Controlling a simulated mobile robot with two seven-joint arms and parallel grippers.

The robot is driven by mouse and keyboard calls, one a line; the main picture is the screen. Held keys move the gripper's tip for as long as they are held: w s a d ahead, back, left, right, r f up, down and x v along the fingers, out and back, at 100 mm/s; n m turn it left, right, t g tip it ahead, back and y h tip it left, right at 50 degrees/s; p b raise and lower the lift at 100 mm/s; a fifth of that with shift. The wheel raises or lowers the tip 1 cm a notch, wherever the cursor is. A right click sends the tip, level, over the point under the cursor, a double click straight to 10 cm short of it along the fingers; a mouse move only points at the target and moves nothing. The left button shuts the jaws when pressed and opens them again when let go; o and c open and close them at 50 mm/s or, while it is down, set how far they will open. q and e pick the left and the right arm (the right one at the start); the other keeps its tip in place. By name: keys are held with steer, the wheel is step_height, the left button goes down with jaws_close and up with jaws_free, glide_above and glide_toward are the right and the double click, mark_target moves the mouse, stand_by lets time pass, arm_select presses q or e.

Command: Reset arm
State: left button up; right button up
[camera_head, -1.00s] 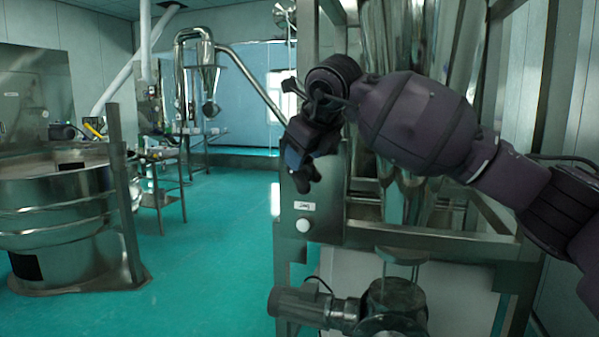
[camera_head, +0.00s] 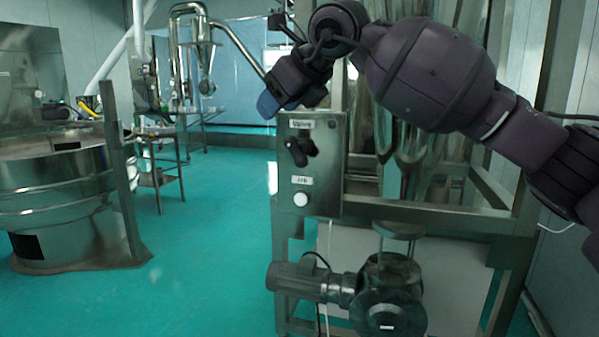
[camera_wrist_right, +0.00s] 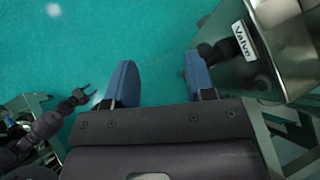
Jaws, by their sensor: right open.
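My right gripper (camera_head: 268,104) has blue fingertips and hangs at the upper left corner of the metal control box (camera_head: 326,178). In the right wrist view its two blue fingers (camera_wrist_right: 160,84) are spread apart with nothing between them. A black valve knob (camera_head: 301,150) sits on the box front under a "Valve" label, below and right of the gripper and apart from it. The knob also shows in part beside the right finger in the right wrist view (camera_wrist_right: 212,52). My left gripper (camera_wrist_right: 82,94) shows small and dark at the left of that view; its jaw state is unclear.
A white button (camera_head: 301,199) is on the box below the knob. The metal frame (camera_head: 430,216) stands behind and right of it, with a motor unit (camera_head: 297,279) below. A round sieve machine (camera_head: 62,205) stands at the left. The green floor (camera_head: 205,250) between is clear.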

steer(key=s+a+r+n+g+y, duration=0.2)
steer(key=s+a+r+g+y, duration=0.4)
steer(key=s+a+y, duration=0.3)
steer(key=w+d+f+m+t+y, duration=0.25)
steer(key=d+f+m+t, duration=0.4)
steer(key=m, duration=0.55)
steer(key=w+d+f+m+t+y, duration=0.1)
steer(key=w+d+f+m+t, duration=0.3)
steer(key=d+f+m+t, duration=0.5)
steer(key=d+f+m+t+h, duration=0.2)
steer(key=d+f+m+h, duration=0.35)
steer(key=f+m, duration=0.4)
steer(key=d+f+m+t+h, duration=0.1)
steer(key=d+f+m+h, duration=0.5)
steer(key=f+m, duration=0.4)
steer(key=s+d+f+m+g+h, duration=0.2)
steer(key=s+d+f, duration=0.2)
steer(key=s+f, duration=0.6)
steer(key=s+d+f+m+g+h, duration=0.3)
steer(key=s+f, duration=0.6)
steer(key=f, duration=0.4)
steer(key=s+d+f+m+g+h, duration=0.2)
steer(key=s+d+f, duration=0.3)
steer(key=s+f, duration=0.5)
step_height(320, 180, down, 2)
steer(key=shift+s+d+f+m+g+h, duration=0.1)
steer(key=shift+s+d+m+g+h, duration=0.3)
steer(key=shift+h, duration=0.2)
steer(key=shift+a, duration=0.1)
